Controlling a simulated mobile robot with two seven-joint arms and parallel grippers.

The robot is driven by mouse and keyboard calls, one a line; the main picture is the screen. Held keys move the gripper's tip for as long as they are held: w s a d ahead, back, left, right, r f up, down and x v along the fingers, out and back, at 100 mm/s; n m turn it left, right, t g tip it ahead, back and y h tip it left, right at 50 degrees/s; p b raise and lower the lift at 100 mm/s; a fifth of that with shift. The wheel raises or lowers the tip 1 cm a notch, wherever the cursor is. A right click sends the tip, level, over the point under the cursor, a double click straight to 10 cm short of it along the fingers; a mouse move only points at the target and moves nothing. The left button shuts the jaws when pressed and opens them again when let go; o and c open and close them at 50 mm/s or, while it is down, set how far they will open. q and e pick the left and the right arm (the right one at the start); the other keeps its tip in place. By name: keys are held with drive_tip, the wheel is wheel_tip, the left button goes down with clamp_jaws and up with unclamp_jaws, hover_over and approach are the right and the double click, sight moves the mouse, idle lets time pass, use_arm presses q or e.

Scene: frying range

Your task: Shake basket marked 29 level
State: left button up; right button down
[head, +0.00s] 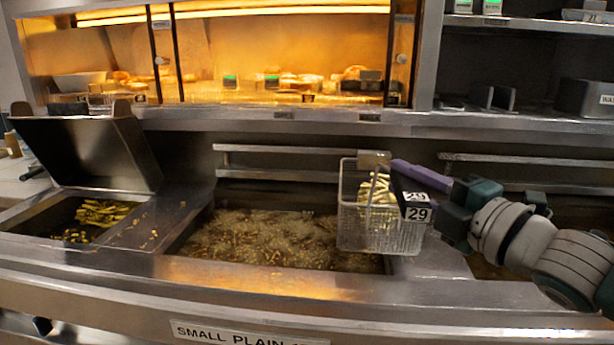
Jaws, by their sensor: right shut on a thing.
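The wire basket (381,228) hangs over the right part of the bubbling fryer vat (250,238) and looks roughly level. Pale fries (376,188) are piled inside it. Black tags marked 29 (417,213) sit at its right side by the purple handle (420,175). My right gripper (452,208) is at the handle's right end and is shut on it; the fingertips are partly hidden. Whether the basket's bottom touches the oil or the vat's rim cannot be told. My left gripper is not in view.
A steel rail (285,150) runs behind the vat. At left, a raised steel lid (88,150) stands over a bin with fries (100,212). A lit warming cabinet (240,60) and a shelf are above. The steel front ledge (250,296) is clear.

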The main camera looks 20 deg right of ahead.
sight(414, 186)
drive_tip(key=s+a, duration=0.2)
drive_tip(key=s, duration=0.1)
drive_tip(key=shift+s, duration=0.15)
drive_tip(key=w+d, duration=0.2)
drive_tip(key=w, duration=0.1)
drive_tip(key=shift+w+r, duration=0.2)
drive_tip(key=shift+w, duration=0.05)
drive_tip(key=shift+s+a, duration=0.35)
drive_tip(key=shift+s, duration=0.25)
drive_tip(key=shift+s+a, duration=0.35)
drive_tip(key=shift+s, duration=0.25)
drive_tip(key=shift+s+a+f, duration=0.1)
drive_tip(key=shift+s+f, duration=0.05)
drive_tip(key=shift+s, duration=0.15)
drive_tip(key=shift+w+d+r, duration=0.1)
drive_tip(key=shift+w+d, duration=0.35)
drive_tip(key=shift+w, duration=0.35)
drive_tip(key=shift+w+d+r, duration=0.1)
drive_tip(key=shift+w+d, duration=0.35)
drive_tip(key=shift+w, duration=0.3)
drive_tip(key=shift+s+a+f, duration=0.1)
